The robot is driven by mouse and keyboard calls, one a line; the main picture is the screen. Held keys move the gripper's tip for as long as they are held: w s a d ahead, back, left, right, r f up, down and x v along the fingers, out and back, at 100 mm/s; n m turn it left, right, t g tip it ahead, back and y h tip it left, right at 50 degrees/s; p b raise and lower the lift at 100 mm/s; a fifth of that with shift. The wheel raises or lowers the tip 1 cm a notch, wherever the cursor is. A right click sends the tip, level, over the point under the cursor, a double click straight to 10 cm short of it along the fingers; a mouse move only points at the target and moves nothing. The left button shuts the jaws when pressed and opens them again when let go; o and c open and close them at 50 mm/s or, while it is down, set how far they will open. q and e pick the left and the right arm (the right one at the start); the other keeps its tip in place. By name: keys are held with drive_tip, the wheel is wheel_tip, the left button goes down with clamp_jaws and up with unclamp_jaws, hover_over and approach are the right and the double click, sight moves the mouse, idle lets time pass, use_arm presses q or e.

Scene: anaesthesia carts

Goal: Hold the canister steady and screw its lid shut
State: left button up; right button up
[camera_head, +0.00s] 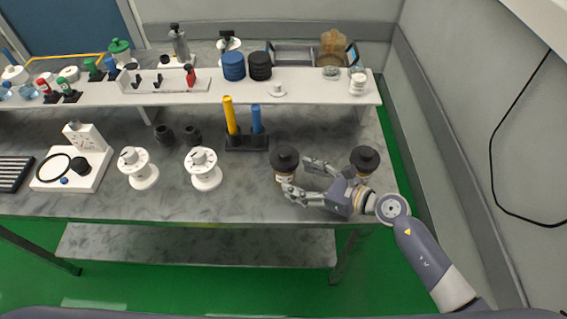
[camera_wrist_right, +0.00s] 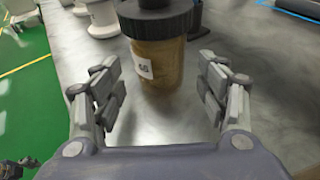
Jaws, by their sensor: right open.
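A canister (camera_head: 284,177) with a tan body and a wide black lid (camera_head: 284,157) stands upright near the front of the metal table. In the right wrist view the canister (camera_wrist_right: 160,62) shows a white label, and its black lid (camera_wrist_right: 155,18) sits on top; I cannot tell how tight it is. My right gripper (camera_head: 298,176) is open and empty, pointing left at the canister. In its wrist view the right gripper (camera_wrist_right: 158,78) has one finger on each side, with the canister ahead of the palm. My left gripper is not clearly seen.
A second black-lidded canister (camera_head: 365,158) stands just behind my right wrist. Two white spools (camera_head: 205,172) (camera_head: 140,172) stand to the left. A holder with yellow and blue tubes (camera_head: 246,142) is behind. A raised white shelf (camera_head: 310,92) crosses the back. Bare table lies between spools and canister.

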sight(294, 176)
drive_tip(key=shift+b+x, duration=0.3)
drive_tip(key=shift+x, duration=1.95)
drive_tip(key=c, duration=0.7)
